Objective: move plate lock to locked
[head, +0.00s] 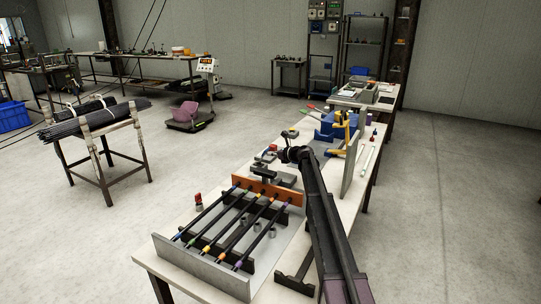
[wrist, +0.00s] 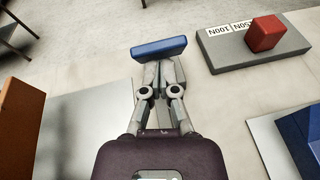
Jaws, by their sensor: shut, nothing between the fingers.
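My gripper (wrist: 158,66) is shut and empty in the wrist view. Its fingertips are just behind a blue bar-shaped piece (wrist: 158,46), overlapping it in the picture; I cannot tell if they touch it. An orange plate (head: 265,191) stands upright across the rod rack in the head view. Its edge shows at the left of the wrist view (wrist: 18,115). I cannot tell for sure which part is the plate lock or how it is set. My arm (head: 325,215) reaches over the bench, and my fingers are too small to make out in the head view.
A grey block with a red cube (wrist: 266,33) and force labels lies at upper right in the wrist view. A blue part (wrist: 300,140) is at lower right. Several dark rods (head: 237,228) lie in the rack. Bare bench top shows around the gripper.

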